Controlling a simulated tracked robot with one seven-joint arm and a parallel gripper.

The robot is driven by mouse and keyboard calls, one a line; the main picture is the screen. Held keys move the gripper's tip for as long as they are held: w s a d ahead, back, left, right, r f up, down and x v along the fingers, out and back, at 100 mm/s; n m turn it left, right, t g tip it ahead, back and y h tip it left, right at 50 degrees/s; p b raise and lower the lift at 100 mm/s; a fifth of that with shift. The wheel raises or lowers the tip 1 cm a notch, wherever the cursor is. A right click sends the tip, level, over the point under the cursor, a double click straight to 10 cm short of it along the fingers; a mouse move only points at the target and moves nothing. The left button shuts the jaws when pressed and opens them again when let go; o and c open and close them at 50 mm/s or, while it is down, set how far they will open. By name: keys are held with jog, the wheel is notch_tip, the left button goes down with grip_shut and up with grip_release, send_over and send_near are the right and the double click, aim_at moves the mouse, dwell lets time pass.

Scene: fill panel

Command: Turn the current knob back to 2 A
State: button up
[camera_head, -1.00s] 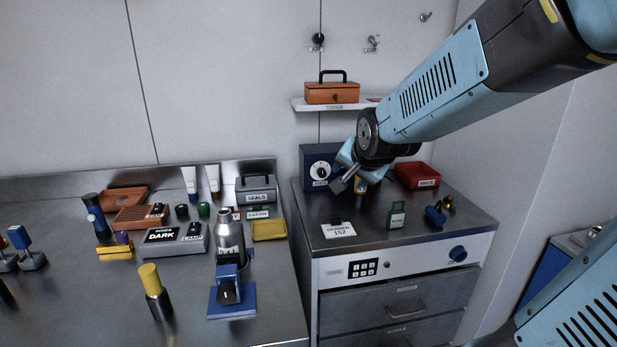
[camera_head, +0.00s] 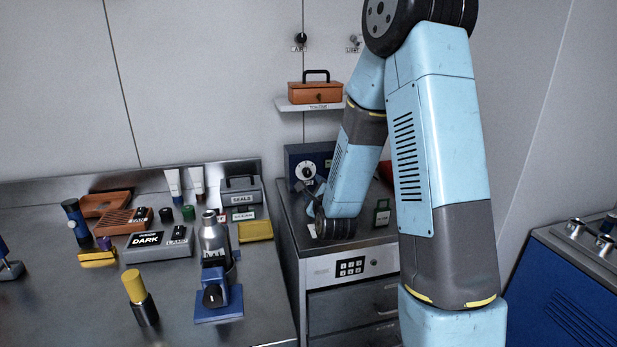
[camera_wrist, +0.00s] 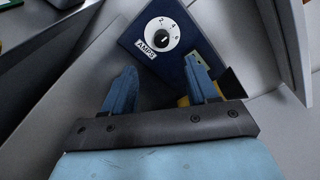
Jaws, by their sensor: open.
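The current knob (camera_wrist: 162,38) is a black knob on a round white dial marked 2, 4 and 6, with an AMPS label below it. It is on the front of a dark blue box (camera_wrist: 190,28). In the head view the knob (camera_head: 306,172) faces out beside my forearm. I cannot tell for sure which number it points at. My gripper (camera_wrist: 160,78) is open and empty, its two blue fingers apart and aimed toward the dial without touching it. In the head view my gripper (camera_head: 315,195) is partly hidden by my wrist, just in front of the box.
A yellow part (camera_wrist: 184,101) shows behind my right finger in the wrist view. An orange toolbox (camera_head: 315,92) sits on a shelf above the blue box. A green tag (camera_head: 382,213) stands right of my wrist. The left bench (camera_head: 70,300) holds bottles, boxes and a blue stand.

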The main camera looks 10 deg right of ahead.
aim_at(308, 175)
jog(key=f+m, duration=0.1)
jog(key=f+m+t, duration=0.1)
jog(key=shift+w+d+m, duration=0.1)
jog(key=shift+d+m, duration=0.1)
jog(key=shift+m, duration=0.2)
jog(key=w, duration=1.3)
jog(key=shift+w+d, duration=0.35)
jog(key=shift+d, duration=0.05)
jog(key=c, duration=1)
jog(key=shift+d, duration=0.15)
jog(key=shift+c, duration=0.3)
